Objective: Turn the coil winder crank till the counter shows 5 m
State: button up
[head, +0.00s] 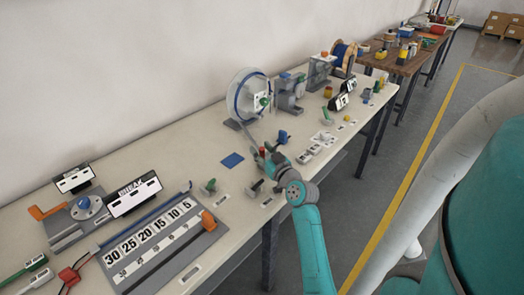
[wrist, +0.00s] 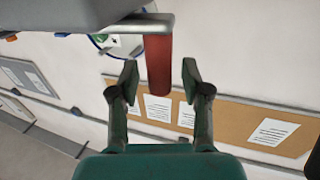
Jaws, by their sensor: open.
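The coil winder (head: 235,97) stands against the wall with a clear round disc and a blue ring of hose. A grey crank arm (head: 252,135) reaches from it towards me. The red crank handle (head: 262,152) is at its end, and it also shows in the wrist view (wrist: 157,65), hanging from a grey bar. My gripper (head: 267,157) is open in the head view; in the wrist view its two fingers (wrist: 160,80) stand on either side of the red handle with gaps. A small white panel on the winder may be the counter; I cannot read it.
A blue square (head: 232,160) and several small clamps lie on the bench near my gripper. Other stations continue to the right. The floor (head: 420,170) in front is clear.

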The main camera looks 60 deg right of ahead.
jog(key=shift+c, duration=0.2)
grip_shut()
jog(key=shift+h, duration=0.3)
jog(key=shift+w+d+f+m+g+h, duration=0.15)
jog(key=shift+w+m+g+h, duration=0.1)
jog(key=shift+m+g+h, duration=0.4)
jog(key=shift+w+d+f+m+g+h, duration=0.1)
jog(key=shift+w+m+g+h, duration=0.1)
jog(key=shift+m+g+h, duration=0.35)
jog(key=shift+d+m+g+h, duration=0.1)
jog(key=shift+m+g+h, duration=0.3)
jog(key=shift+h, duration=0.1)
jog(key=shift+o, duration=0.2)
grip_release()
jog(key=shift+w+r, duration=0.1)
jog(key=shift+r, duration=0.1)
